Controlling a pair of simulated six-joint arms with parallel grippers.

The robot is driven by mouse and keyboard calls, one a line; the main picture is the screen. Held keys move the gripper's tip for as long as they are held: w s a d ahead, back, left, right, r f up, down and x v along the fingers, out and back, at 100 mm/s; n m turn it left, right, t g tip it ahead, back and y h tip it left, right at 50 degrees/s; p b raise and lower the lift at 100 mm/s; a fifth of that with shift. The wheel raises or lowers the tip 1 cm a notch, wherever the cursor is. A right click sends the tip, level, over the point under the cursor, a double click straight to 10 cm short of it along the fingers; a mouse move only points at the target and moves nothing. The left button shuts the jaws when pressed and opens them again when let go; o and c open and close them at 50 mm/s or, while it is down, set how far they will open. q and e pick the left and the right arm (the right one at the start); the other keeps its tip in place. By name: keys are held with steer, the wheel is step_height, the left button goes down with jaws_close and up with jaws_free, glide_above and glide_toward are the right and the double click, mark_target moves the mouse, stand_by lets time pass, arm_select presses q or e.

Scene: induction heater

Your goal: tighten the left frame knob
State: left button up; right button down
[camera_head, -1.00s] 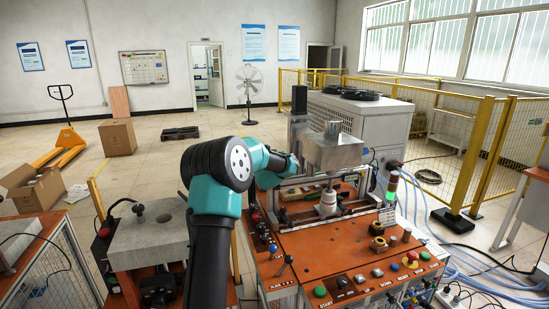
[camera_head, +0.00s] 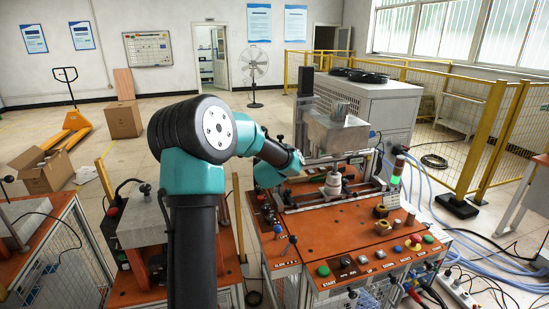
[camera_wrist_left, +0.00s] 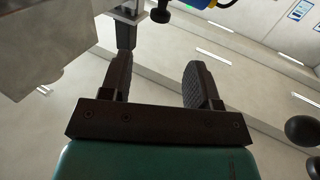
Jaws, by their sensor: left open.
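My left arm crosses the middle of the head view, its wrist (camera_head: 278,158) at the left side of the heater's frame. In the left wrist view my left gripper (camera_wrist_left: 160,68) is open, its two dark fingers apart with nothing between them. A small black knob (camera_wrist_left: 160,15) shows past the fingertips at the top, beside a metal bracket (camera_wrist_left: 128,12). It may be the left frame knob; I cannot tell for sure. The metal heater box (camera_head: 338,131) stands on the frame above the orange bench (camera_head: 330,238). My right gripper is out of view.
Black lever balls (camera_wrist_left: 302,130) show at the right of the wrist view. A grey block (camera_wrist_left: 45,45) fills its upper left. Buttons, including a red one (camera_head: 415,239), line the bench's front. A lit green lamp (camera_head: 395,180) stands at its right.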

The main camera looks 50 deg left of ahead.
arm_select(q)
steer(key=v, duration=0.6)
steer(key=shift+s+d, duration=0.2)
steer(key=shift+d, duration=0.1)
